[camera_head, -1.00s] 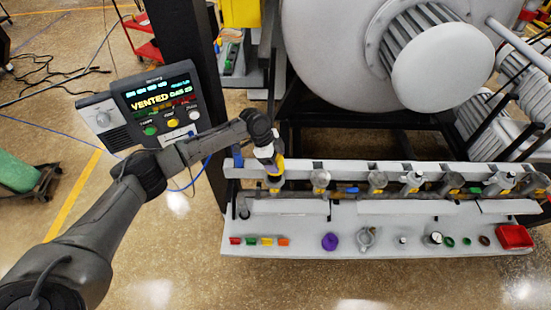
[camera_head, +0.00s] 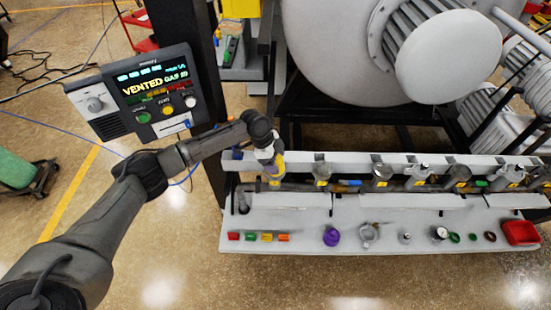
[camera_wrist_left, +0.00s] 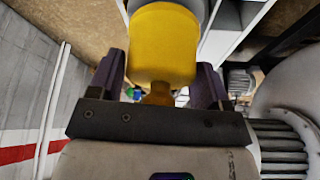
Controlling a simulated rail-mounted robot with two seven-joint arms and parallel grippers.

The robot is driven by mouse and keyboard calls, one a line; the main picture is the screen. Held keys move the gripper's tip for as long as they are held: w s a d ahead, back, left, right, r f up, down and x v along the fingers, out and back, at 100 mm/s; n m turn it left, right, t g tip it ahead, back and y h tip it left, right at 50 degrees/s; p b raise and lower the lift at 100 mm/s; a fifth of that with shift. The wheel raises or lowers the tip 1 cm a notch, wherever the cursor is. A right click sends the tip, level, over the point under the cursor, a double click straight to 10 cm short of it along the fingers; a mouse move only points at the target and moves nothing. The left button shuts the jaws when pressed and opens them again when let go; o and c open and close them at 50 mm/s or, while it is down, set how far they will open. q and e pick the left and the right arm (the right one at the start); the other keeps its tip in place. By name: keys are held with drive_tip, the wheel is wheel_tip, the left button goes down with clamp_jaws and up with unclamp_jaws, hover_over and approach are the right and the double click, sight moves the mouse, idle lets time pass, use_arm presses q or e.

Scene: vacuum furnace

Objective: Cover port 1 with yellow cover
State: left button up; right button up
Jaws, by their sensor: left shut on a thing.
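The yellow cover (camera_wrist_left: 162,45) is a smooth yellow cylinder with a narrower stem, between the dark fingers of my left gripper in the left wrist view. My left gripper (camera_head: 274,164) is shut on it, at the left end of the pipe rail in the head view. A pale round part lies just beyond the cover's far end in the wrist view, close to or touching it. I cannot tell whether the cover is seated on it. A yellow label (camera_head: 274,183) shows below the gripper. No port number is readable. My right gripper is not in view.
More metal ports, such as one fitting (camera_head: 321,170), line the rail to the right. The grey bench (camera_head: 300,247) holds several small coloured pieces, a purple knob (camera_head: 331,236), a clamp (camera_head: 369,234) and a red tray (camera_head: 521,232). A control console (camera_head: 150,92) reads "VENTED" at left.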

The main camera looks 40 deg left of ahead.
use_arm(q)
drive_tip(key=shift+f, duration=0.15)
idle(0.5)
drive_tip(key=o, duration=1)
drive_tip(key=shift+a+r, duration=0.15)
drive_tip(key=shift+r, duration=0.25)
drive_tip(key=v, duration=1.3)
